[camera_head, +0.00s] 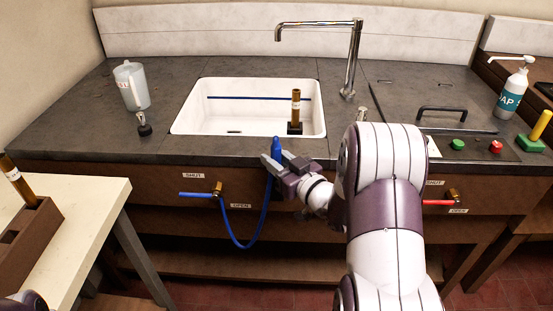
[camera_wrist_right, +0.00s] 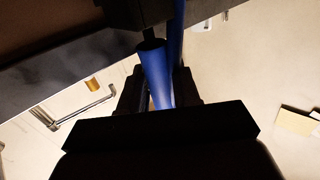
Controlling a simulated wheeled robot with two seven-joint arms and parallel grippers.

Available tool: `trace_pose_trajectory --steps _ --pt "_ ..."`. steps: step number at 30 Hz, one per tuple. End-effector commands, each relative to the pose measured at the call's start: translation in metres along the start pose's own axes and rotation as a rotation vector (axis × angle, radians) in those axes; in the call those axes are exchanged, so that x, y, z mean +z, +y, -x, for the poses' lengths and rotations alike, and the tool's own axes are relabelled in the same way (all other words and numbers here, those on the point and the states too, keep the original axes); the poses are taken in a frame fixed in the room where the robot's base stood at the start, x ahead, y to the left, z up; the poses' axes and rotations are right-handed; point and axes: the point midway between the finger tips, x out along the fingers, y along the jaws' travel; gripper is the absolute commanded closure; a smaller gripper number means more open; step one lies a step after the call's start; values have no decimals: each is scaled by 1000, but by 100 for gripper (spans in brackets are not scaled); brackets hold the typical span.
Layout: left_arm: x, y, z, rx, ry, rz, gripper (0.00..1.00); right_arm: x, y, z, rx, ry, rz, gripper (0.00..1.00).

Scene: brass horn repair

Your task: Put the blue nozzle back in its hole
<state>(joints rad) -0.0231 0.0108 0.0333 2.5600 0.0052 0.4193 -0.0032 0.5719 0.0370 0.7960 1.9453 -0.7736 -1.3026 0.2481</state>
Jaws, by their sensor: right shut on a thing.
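The blue nozzle (camera_head: 277,146) stands about upright just in front of the counter's front edge, below the sink. My right gripper (camera_head: 278,165) is shut on it, and its tip shows above the fingers. The nozzle also shows between the dark fingers in the right wrist view (camera_wrist_right: 155,75). A blue hose (camera_head: 246,246) hangs from it in a loop to the brass valve (camera_head: 217,188) on the cabinet front. I cannot make out the nozzle's hole in either view. My left gripper is out of view; only a bit of purple shows at the bottom left corner.
The white sink (camera_head: 185,122) holds an upright brass tube (camera_head: 296,106) on a dark block. A tap (camera_head: 352,65) arches behind. A jug (camera_head: 131,86) and a small dark stopper-like item (camera_head: 144,126) stand left. A pale table (camera_head: 85,205) with a brown rack (camera_head: 30,235) is at left.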

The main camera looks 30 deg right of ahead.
Motion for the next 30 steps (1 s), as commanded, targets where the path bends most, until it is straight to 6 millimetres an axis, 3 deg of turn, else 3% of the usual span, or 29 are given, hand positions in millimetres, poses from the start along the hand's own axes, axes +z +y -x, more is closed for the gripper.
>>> trace_pose_trajectory --steps 25,26,27,28,30 --pt "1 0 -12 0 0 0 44 15 0 0 0 0 0 99" --pt "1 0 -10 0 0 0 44 13 0 0 0 0 0 59" --pt "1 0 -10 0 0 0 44 13 0 0 0 -1 0 46" --pt "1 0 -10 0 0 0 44 14 0 0 1 -1 -1 39" --pt "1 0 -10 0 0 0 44 14 1 0 3 -2 -1 39"
